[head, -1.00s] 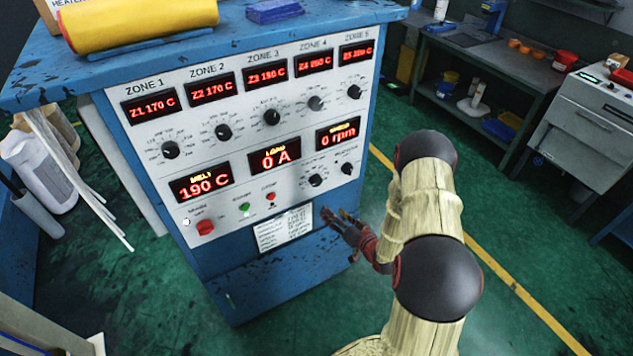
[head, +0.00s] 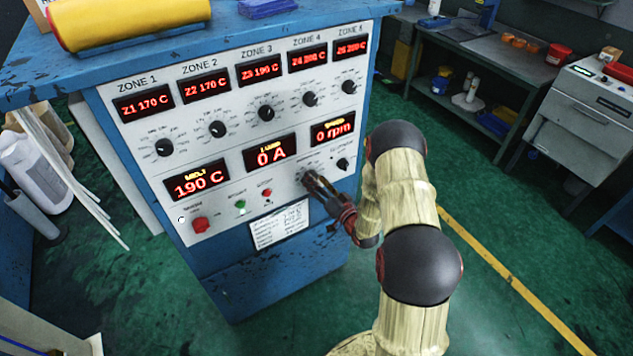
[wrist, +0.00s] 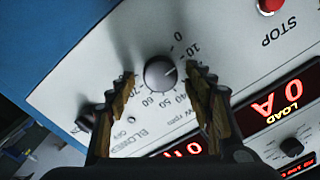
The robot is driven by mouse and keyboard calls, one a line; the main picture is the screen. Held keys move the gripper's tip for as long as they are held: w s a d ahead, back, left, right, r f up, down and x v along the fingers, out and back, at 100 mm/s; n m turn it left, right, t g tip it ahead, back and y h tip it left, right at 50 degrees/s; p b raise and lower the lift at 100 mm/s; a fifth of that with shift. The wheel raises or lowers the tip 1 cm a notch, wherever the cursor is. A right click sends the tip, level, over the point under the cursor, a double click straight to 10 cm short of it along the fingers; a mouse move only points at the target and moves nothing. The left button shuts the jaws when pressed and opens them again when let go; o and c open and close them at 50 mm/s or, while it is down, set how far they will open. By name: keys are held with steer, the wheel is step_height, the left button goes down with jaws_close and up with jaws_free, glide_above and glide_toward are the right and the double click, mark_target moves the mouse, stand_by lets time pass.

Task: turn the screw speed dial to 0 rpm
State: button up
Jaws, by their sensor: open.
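The screw speed dial (wrist: 160,73) is a round dark knob on the white panel, shown upside down in the wrist view. Its scale runs from 0 to 70, and its light pointer mark seems to face the low-number side, near 10. The exact setting is hard to read. My gripper (head: 312,180) is open, with one finger on each side of the dial in the wrist view. I cannot tell whether either finger touches it. In the head view my gripper mostly hides the dial. The speed display (head: 332,132) above reads 0 rpm.
The blower knob (head: 343,164) is close beside the dial, and also shows in the wrist view (wrist: 85,118). The red stop button (wrist: 270,4) and green start button (head: 240,205) are left of my gripper in the head view. Open green floor lies right of the cabinet.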

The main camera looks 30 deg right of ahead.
steer(key=shift+c, duration=1.2)
steer(key=c, duration=0.9)
